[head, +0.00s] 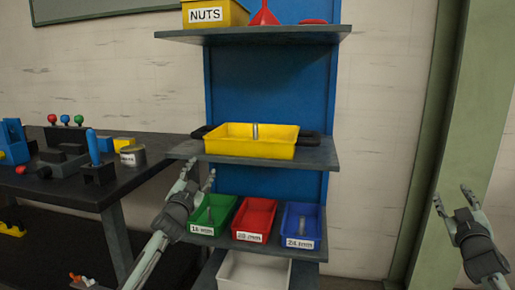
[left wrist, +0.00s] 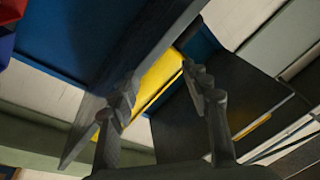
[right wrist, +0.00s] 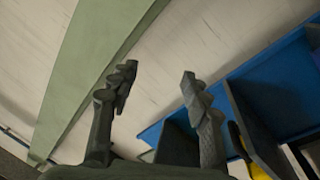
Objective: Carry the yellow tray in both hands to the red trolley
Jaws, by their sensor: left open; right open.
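The yellow tray (head: 252,147) rests on the middle shelf of a blue-backed rack, with a dark handle at each end and a small upright grey cylinder in it. It also shows in the left wrist view (left wrist: 160,72), partly behind the shelf edge. My left gripper (head: 198,180) is open and empty, below and left of the tray's left handle (head: 199,132), apart from it. My right gripper (head: 455,200) is open and empty, well right of and lower than the tray's right handle (head: 309,138). The red trolley is not in view.
Below the tray, green (head: 213,213), red (head: 255,218) and blue (head: 303,225) bins stand on a lower shelf, close to my left gripper. A dark workbench (head: 75,192) with several parts is at left. A green post (head: 428,150) stands behind my right gripper.

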